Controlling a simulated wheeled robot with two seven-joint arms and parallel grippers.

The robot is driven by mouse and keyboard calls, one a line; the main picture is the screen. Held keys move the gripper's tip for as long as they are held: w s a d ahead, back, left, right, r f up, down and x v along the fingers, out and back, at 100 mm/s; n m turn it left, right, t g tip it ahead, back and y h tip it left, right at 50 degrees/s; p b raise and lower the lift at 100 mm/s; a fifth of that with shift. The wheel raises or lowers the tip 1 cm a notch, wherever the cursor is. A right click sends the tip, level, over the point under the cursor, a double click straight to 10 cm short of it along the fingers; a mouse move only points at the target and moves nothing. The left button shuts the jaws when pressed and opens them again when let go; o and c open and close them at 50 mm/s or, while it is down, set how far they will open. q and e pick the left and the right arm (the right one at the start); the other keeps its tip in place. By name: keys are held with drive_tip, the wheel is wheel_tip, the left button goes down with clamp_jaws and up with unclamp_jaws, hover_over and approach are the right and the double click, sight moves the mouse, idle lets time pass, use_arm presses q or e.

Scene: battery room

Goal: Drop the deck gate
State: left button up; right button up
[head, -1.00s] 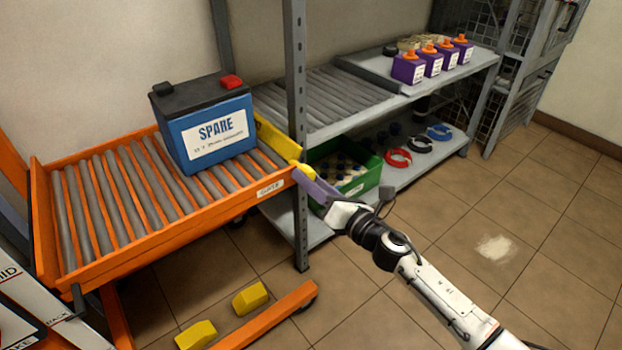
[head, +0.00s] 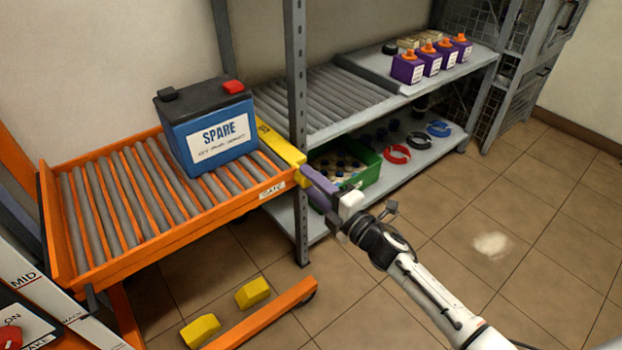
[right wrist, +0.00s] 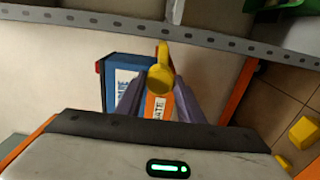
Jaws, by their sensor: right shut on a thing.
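The deck gate (head: 280,146) is a yellow bar across the right end of the orange roller deck (head: 150,237), beside the grey rack post. It still stands above the rollers at the deck's end. My right gripper (head: 308,178), with purple fingers, is shut on the gate's yellow handle at its near end, by the "GATE" label (head: 272,190). In the right wrist view the rounded yellow handle (right wrist: 160,76) sits between the fingertips. A blue "SPARE" battery (head: 207,135) with a dark top rests on the rollers behind the gate. My left gripper is out of view.
The grey rack's roller shelf (head: 335,100) lies just beyond the gate. Purple bottles (head: 420,65) stand on its right part. A green crate (head: 365,180) sits on the lower shelf. Yellow wheel chocks (head: 252,292) lie on the floor. The tiled floor at right is clear.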

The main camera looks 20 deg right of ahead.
drive_tip(key=shift+m+p, duration=0.35)
drive_tip(key=shift+m, duration=0.45)
drive_tip(key=o, duration=1.1)
drive_tip(key=shift+c, duration=0.2)
drive_tip(key=p+v, duration=0.2)
drive_tip(key=v, duration=0.8)
drive_tip(key=shift+s, duration=0.15)
